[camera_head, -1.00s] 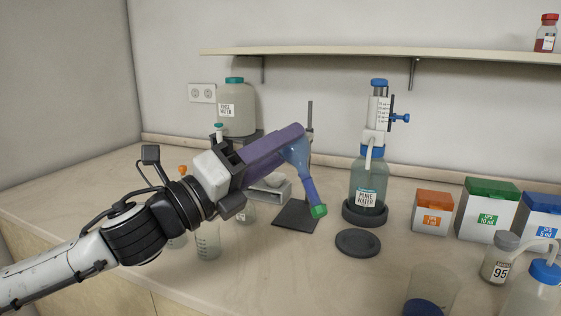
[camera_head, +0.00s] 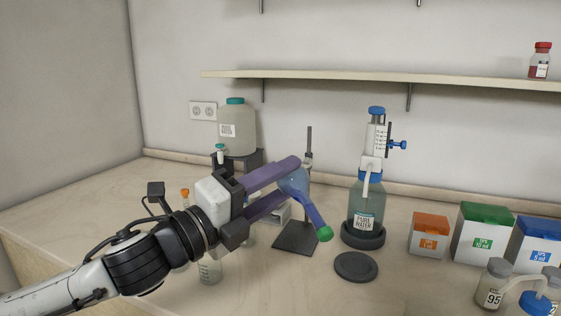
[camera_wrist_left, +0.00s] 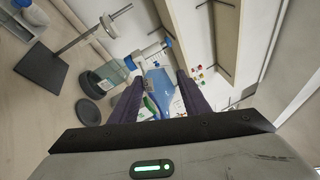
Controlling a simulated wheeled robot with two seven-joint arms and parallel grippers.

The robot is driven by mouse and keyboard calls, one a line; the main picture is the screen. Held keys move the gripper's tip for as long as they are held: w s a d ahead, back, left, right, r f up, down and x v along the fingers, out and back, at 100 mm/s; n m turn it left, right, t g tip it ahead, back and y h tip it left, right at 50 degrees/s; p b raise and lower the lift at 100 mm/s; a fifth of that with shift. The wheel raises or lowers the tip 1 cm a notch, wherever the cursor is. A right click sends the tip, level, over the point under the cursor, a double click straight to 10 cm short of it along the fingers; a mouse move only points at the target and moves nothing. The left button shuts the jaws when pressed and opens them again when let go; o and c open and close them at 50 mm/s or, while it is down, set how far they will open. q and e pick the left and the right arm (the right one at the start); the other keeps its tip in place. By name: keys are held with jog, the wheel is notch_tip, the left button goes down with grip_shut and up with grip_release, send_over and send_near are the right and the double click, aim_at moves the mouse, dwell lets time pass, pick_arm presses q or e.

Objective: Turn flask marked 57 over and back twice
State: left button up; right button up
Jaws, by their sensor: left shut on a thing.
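My left gripper (camera_head: 290,183) is shut on a clear volumetric flask (camera_head: 306,201) with blue liquid and a green stopper (camera_head: 325,233). The purple fingers hold it by its upper end in the head view and partly cover it. The flask is tilted, with its neck and stopper pointing down and to the right, in the air above the bench. The liquid fills the neck. In the left wrist view the blue flask (camera_wrist_left: 158,88) shows between the two fingers. No number on it can be read. My right gripper is out of view.
A pure water dispenser bottle (camera_head: 366,200) stands right of the flask, with a dark round pad (camera_head: 356,267) in front. A stand with a dark base (camera_head: 296,237) is behind the flask. Boxes (camera_head: 430,235) and bottle 95 (camera_head: 492,285) are at right. A shelf (camera_head: 400,75) runs above.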

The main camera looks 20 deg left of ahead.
pick_arm(q)
jog(key=shift+r+n+p, duration=0.35)
jog(key=shift+n, duration=0.15)
jog(key=shift+f+y, duration=0.2)
jog(key=shift+y, duration=0.1)
jog(key=shift+f+n, duration=0.15)
jog(key=shift+n, duration=0.15)
jog(key=n+p, duration=0.1)
jog(key=p, duration=0.2)
jog(key=n+g+p, duration=0.1)
jog(key=n+p, duration=0.1)
jog(key=p, duration=0.1)
jog(key=shift+r+n+g+y, duration=0.3)
jog(key=shift+r, duration=0.1)
jog(key=shift+f+n+p, duration=0.15)
jog(key=shift+n+p, duration=0.25)
jog(key=shift+p, duration=0.05)
jog(key=shift+f+g, duration=0.25)
jog(key=shift+g, duration=0.05)
jog(key=shift+r+n+g, duration=0.1)
jog(key=shift+n+g, duration=0.2)
jog(key=shift+n, duration=0.6)
jog(key=n+g, duration=0.1)
jog(key=n, duration=0.1)
jog(key=shift+n+g, duration=0.3)
